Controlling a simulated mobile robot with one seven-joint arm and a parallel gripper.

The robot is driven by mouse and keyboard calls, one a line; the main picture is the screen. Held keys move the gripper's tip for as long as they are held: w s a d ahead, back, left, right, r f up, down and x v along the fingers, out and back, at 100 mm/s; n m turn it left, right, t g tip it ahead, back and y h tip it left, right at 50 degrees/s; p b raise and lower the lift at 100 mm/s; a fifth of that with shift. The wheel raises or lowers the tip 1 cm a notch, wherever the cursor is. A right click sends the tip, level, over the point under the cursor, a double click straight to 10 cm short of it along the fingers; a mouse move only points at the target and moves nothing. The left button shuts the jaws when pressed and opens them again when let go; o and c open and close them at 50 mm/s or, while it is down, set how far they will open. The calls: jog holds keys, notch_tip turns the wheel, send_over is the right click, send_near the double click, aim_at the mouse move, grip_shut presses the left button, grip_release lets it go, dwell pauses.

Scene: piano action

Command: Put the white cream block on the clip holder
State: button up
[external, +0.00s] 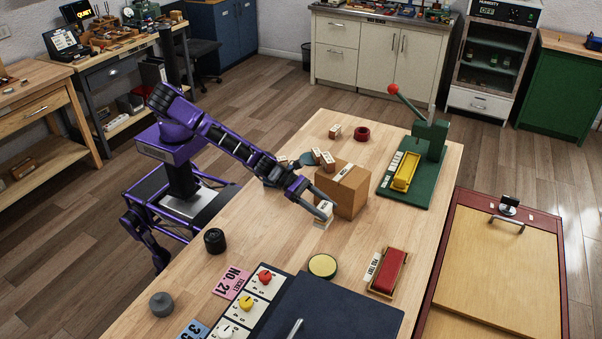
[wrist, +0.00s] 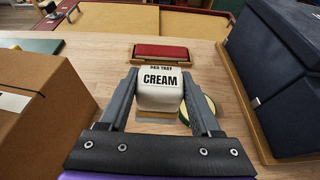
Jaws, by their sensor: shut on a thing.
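The white cream block (wrist: 160,88) is lettered CREAM and sits between the two fingers of my gripper (wrist: 161,80) in the wrist view. In the external view my gripper (external: 322,206) is shut on the block (external: 324,219), beside the cardboard box, low over the wooden table. I cannot tell whether the block touches the table. A small dark clip-like stand (external: 508,205), which may be the clip holder, is at the far end of the red-framed board (external: 559,265). It is well to the right of my gripper.
The cardboard box (external: 345,187) stands close to my gripper. A red pad in a tray (external: 388,272), a round yellow-green disc (external: 322,266) and a dark blue case (external: 335,310) lie nearer the front. Bare table (external: 425,222) lies right of the box.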

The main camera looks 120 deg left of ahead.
jog(key=s+d+r+b, duration=0.1)
jog(key=s+d+r, duration=0.1)
jog(key=s+d, duration=1.05)
notch_tip(320, 180, up, 5)
jog(key=b, duration=0.2)
send_over(213, 233)
notch_tip(213, 233, down, 10)
jog(key=shift+w+r+b, duration=0.1)
jog(key=shift+r+b, duration=0.05)
jog(key=shift+b, duration=0.8)
jog(key=o, duration=1.4)
jog(key=shift+o, duration=0.2)
jog(key=shift+s+d+r, duration=0.1)
jog(key=shift+s+r, duration=0.05)
jog(key=shift+s, duration=0.1)
jog(key=p+v, duration=0.2)
jog(key=v, duration=0.9)
jog(key=shift+s+p, duration=0.2)
jog(key=shift+p, duration=0.1)
